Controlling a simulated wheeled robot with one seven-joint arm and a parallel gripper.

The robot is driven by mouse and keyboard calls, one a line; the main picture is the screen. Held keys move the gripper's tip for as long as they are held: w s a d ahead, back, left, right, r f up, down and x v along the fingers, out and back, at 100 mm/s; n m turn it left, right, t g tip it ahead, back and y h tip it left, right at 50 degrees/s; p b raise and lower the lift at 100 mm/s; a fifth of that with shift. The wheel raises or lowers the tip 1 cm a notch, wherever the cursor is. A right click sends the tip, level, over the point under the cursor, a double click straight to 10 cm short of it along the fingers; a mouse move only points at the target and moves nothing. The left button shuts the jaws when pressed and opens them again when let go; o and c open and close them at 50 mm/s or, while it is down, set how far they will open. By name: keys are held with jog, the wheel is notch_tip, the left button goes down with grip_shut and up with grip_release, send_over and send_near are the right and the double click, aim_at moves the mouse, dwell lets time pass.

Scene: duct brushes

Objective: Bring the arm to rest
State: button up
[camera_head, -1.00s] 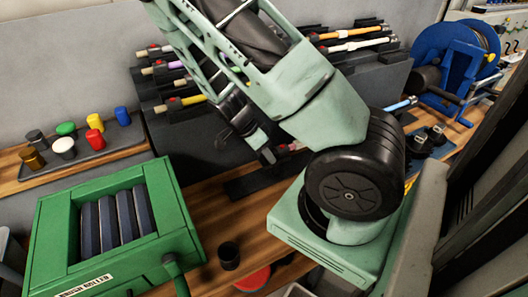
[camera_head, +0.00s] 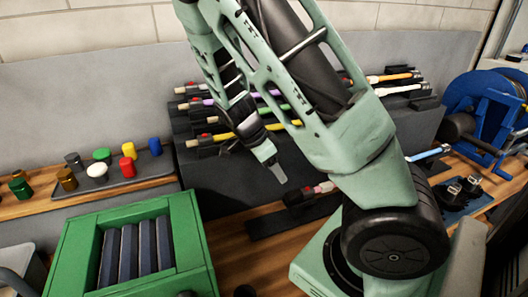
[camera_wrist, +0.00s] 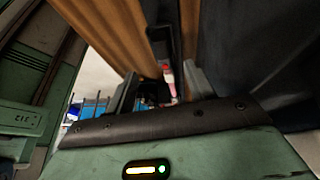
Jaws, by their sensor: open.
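My green arm (camera_head: 345,130) folds over in the middle of the head view, and its forearm hangs down to the left of the upper link. My gripper (camera_head: 272,168) points down in front of the dark brush rack (camera_head: 205,165). In the wrist view my gripper (camera_wrist: 162,90) has its two fingers apart with nothing held between them. A brush with a red and pale handle (camera_head: 312,192) lies in a low black holder below the gripper; a red and white piece (camera_wrist: 168,80) shows beyond the fingers in the wrist view.
The green brush roller box (camera_head: 190,235) stands at the front left. A tray (camera_head: 125,183) with several coloured caps is at the back left. A blue reel (camera_head: 480,105) stands at the right. A grey wall (camera_head: 90,110) is behind the rack.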

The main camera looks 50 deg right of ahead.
jog(key=v, duration=0.7)
jog(key=s+a+n+t+y, duration=0.2)
jog(key=s+a+n+y, duration=0.15)
jog(key=a+n, duration=1.15)
jog(key=s+a+r+n+t+y, duration=0.1)
jog(key=s+a+r+n, duration=0.3)
jog(key=s+a+n, duration=0.8)
jog(key=a+n, duration=0.2)
jog(key=n, duration=0.1)
jog(key=shift+s+a+n+t, duration=0.15)
jog(key=shift+a+n+t, duration=0.1)
jog(key=shift+n+t, duration=0.05)
jog(key=shift+r, duration=0.15)
